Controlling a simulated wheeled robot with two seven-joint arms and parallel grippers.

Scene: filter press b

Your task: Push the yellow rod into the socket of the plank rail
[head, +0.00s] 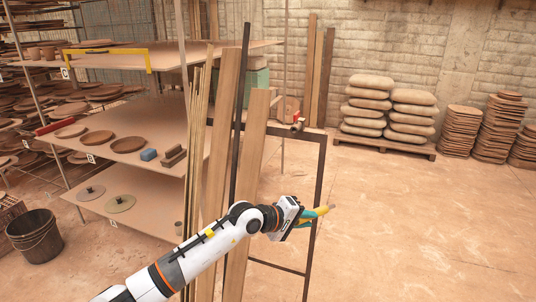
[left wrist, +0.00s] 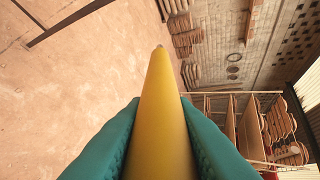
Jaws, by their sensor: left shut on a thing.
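My left gripper (head: 311,215) has teal fingers and is shut on the yellow rod (head: 324,210). In the head view the rod sticks out to the right of the fingers. In the left wrist view the rod (left wrist: 160,100) lies between both fingers, its narrow grey tip pointing away from me and touching nothing. The plank rail (head: 321,160) is a dark metal frame with tall planks leaning in it. A small red and metal fitting (head: 298,125) sits on its top bar. I cannot tell whether that is the socket. My right gripper is not in view.
Tall planks (head: 219,130) stand left of my gripper. Shelves with clay plates (head: 128,145) are at the left, with a dark bucket (head: 34,238) on the floor. Stacked sacks (head: 388,105) stand at the back wall. The floor at right is clear.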

